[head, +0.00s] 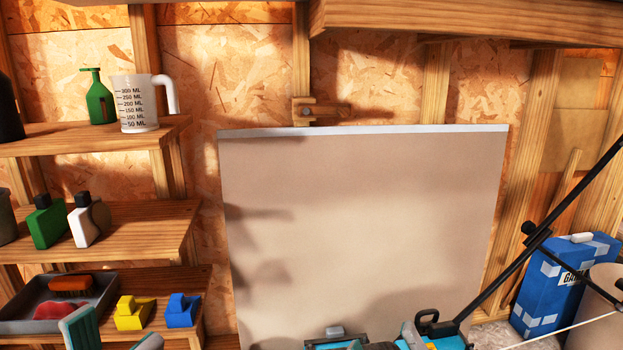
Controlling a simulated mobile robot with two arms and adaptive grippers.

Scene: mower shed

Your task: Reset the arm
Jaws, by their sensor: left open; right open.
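My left gripper (112,333) is at the bottom left edge of the head view, in front of the lowest shelf. Its two grey-green fingers are apart, with nothing seen between them. The rest of it is cut off by the frame. I cannot make out my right gripper. A teal and black mower (430,333) shows at the bottom centre, mostly cut off, with its long black handle rising to the right.
Wooden shelves (140,222) at left hold bottles, a measuring jug (138,108), a grey tray (85,318) with a brush, and yellow (130,316) and blue (181,312) blocks. A large panel (360,220) leans on the wall. A blue box (560,285) stands right.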

